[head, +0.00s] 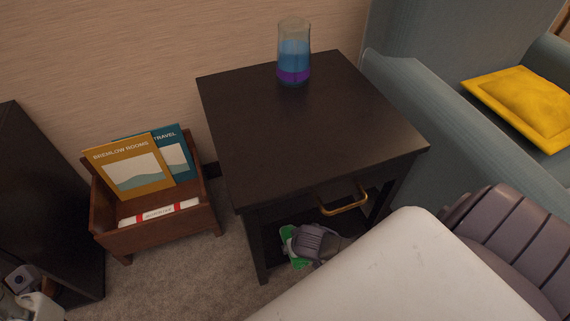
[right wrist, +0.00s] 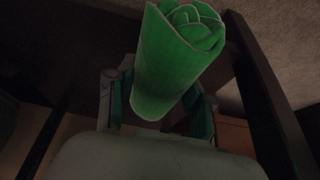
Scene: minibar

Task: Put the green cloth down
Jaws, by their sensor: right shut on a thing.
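The green cloth (right wrist: 178,70) is a tight roll. In the right wrist view its coiled end points up, and it stands between the fingers of my right gripper (right wrist: 158,104), which is shut on it. In the head view small parts of the cloth (head: 299,263) show beside my right gripper (head: 306,245), within the open lower space of the dark side table (head: 240,195). My arm hides much of that space, and I cannot tell whether the cloth touches a surface. Part of my left arm shows at the lower left corner; its fingers are not clear.
A glass vase (head: 294,52) with blue and purple layers stands on the table's back edge; the rest of the top is bare. A brass handle (head: 343,200) juts from its front. A wooden magazine box (head: 160,231) stands left, a blue armchair (head: 420,95) right.

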